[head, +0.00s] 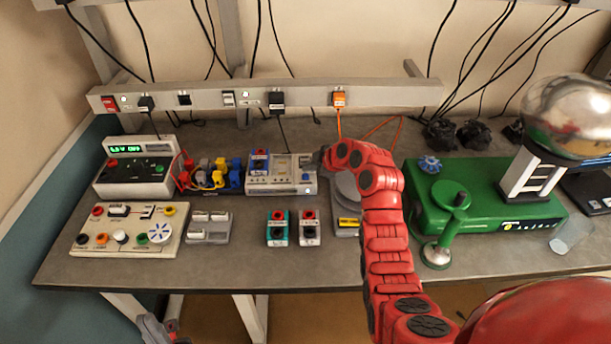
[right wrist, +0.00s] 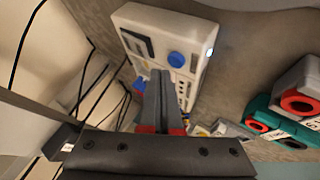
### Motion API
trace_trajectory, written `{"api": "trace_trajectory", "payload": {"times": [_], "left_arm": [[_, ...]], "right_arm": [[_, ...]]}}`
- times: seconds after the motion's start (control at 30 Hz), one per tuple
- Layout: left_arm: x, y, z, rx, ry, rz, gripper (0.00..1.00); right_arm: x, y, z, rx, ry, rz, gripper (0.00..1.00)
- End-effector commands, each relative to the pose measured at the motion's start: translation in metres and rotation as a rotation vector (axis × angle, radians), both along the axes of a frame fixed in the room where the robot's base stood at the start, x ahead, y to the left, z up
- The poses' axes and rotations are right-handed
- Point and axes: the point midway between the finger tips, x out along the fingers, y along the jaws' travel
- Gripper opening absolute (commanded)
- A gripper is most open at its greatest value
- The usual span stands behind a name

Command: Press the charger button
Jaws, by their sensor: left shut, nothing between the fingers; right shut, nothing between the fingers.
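The charger (head: 283,187) is a pale grey and blue box on the bench, with a small lit lamp at its front right. In the right wrist view the charger (right wrist: 137,18) shows a round blue button (right wrist: 176,59) and a lit lamp near one edge. My right gripper (head: 323,158) is shut and empty at the charger's right end. In the right wrist view its fingertips (right wrist: 160,74) are close beside the blue button; I cannot tell whether they touch the charger. My left gripper (head: 160,328) is shut, low at the front left, away from the charger.
A power supply (head: 136,180) and a switch board (head: 129,235) stand left. Teal (head: 278,232) and grey (head: 309,232) blocks with red rings sit in front of the charger. A green machine (head: 480,195) stands right. A socket rail (head: 210,98) with hanging cables runs behind.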

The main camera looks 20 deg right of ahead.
Motion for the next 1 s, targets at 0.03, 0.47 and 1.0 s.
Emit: {"api": "trace_trajectory", "payload": {"times": [0.03, 0.47, 1.0], "left_arm": [[0.000, 0.000, -0.001, 0.000, 0.000, 0.000, 0.00], [0.000, 0.000, -0.020, 0.000, 0.000, 0.000, 0.00], [0.000, 0.000, -0.020, 0.000, 0.000, 0.000, 0.00]], "right_arm": [[0.000, 0.000, -0.001, 0.000, 0.000, 0.000, 0.00], [0.000, 0.000, -0.009, 0.000, -0.002, -0.001, 0.00], [0.000, 0.000, -0.009, 0.000, 0.000, 0.000, 0.00]]}}
